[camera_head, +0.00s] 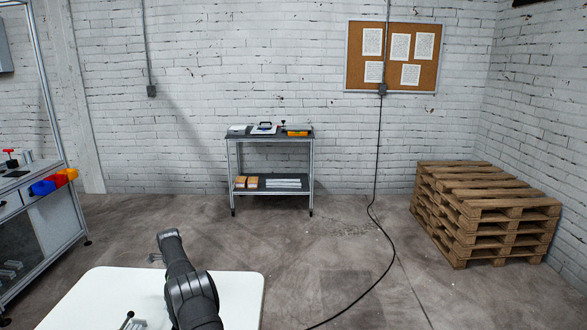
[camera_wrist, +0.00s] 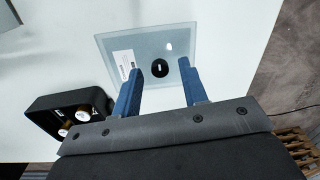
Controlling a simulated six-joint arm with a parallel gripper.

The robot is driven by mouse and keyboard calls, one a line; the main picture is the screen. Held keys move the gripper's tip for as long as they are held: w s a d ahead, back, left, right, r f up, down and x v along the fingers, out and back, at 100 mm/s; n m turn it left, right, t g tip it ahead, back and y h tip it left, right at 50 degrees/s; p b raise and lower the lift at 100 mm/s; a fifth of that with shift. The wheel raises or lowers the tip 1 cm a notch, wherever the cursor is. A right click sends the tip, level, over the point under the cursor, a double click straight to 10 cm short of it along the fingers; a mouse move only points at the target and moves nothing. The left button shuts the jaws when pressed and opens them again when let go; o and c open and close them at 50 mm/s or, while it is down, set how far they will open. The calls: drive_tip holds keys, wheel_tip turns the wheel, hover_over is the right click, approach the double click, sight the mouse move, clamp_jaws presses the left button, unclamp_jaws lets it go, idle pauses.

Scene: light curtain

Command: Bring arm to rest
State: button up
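My gripper (camera_wrist: 160,67) shows from behind in the wrist view, with two blue fingers spread apart and nothing seen held between them. In the wrist view it points toward a pale, glass-like square plate (camera_wrist: 112,43) with a white label and a small black oval spot, on the white table (camera_wrist: 40,60). The gap between fingers and plate is hard to judge. In the head view my dark arm reaches over the white table (camera_head: 95,295) from the bottom edge; the fingers are mostly hidden there.
A black open box (camera_wrist: 92,97) with white-topped items stands left of the fingers. A small lever-like item (camera_head: 130,320) is at the head view's bottom edge. A workbench (camera_head: 40,215) stands left, a cart (camera_head: 270,185) at the back, pallets (camera_head: 485,215) right. Floor between is mostly clear, crossed by a cable.

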drive_tip(key=shift+w+f, duration=0.1)
wheel_tip(320, 180, up, 4)
drive_tip(key=shift+f, duration=0.2)
drive_tip(key=d+r, duration=0.7)
drive_tip(key=d, duration=0.5)
drive_tip(key=s+d+r, duration=0.2)
drive_tip(key=s+d, duration=0.1)
drive_tip(key=s, duration=0.4)
drive_tip(key=s+d+r, duration=0.1)
drive_tip(key=s+d, duration=0.3)
drive_tip(key=s, duration=0.3)
drive_tip(key=a+f, duration=0.4)
drive_tip(key=a, duration=0.4)
drive_tip(key=shift+w+f+n, duration=0.25)
drive_tip(key=shift+f+n, duration=0.1)
drive_tip(key=shift+n, duration=0.05)
